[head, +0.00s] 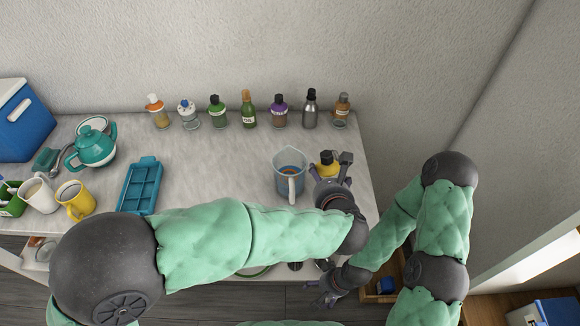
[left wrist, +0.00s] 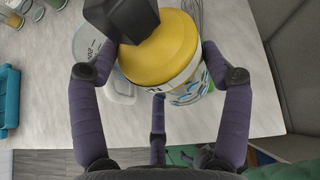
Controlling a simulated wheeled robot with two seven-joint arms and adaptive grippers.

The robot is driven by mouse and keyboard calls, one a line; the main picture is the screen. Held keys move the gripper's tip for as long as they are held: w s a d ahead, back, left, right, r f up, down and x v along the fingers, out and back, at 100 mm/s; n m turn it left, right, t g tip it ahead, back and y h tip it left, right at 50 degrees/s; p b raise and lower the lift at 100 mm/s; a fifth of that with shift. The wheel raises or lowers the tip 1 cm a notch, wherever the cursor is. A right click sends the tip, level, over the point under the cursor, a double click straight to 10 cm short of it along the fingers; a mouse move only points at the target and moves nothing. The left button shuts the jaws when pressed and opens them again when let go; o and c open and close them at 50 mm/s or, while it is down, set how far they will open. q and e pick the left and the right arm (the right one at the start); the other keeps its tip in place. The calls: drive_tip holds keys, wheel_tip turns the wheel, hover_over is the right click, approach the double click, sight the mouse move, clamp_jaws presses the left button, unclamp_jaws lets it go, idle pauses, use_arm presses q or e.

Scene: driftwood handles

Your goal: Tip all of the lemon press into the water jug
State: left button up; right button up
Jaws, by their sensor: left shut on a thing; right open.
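The lemon press (head: 326,166) is a yellow-topped container with a black spout or cap, just right of the jug. In the left wrist view the lemon press (left wrist: 160,52) fills the space between my fingers, with a white, patterned label on its side. My left gripper (head: 333,172) is shut on it; it looks about upright, and I cannot tell whether it is lifted. The water jug (head: 287,182) is clear, with a pale handle towards me, and shows partly behind the lemon press in the left wrist view (left wrist: 88,40). My right gripper (head: 325,294) is open and empty, below the counter's front edge.
Several bottles (head: 248,112) stand along the wall. A blue-green tray (head: 140,186), a teal teapot (head: 95,146), mugs (head: 75,201) and a blue cooler (head: 22,125) are on the left. The counter (head: 220,163) is clear between tray and jug. The counter's right edge is close to the lemon press.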

sight(335, 172)
use_arm(q)
drive_tip(key=shift+s+d+f+m+t+y+b, duration=0.3)
drive_tip(key=shift+d+t+b, duration=0.1)
drive_tip(key=shift+b, duration=0.25)
drive_tip(key=shift+s+d+f+m+t+y+b, duration=0.15)
drive_tip(key=shift+s+d+m+t+y+b, duration=0.1)
drive_tip(key=shift+d+t+b, duration=0.25)
drive_tip(key=shift+a+r+p, duration=0.1)
drive_tip(key=shift+r+p, duration=1.15)
drive_tip(key=shift+r, duration=1.85)
drive_tip(key=shift+f, duration=0.1)
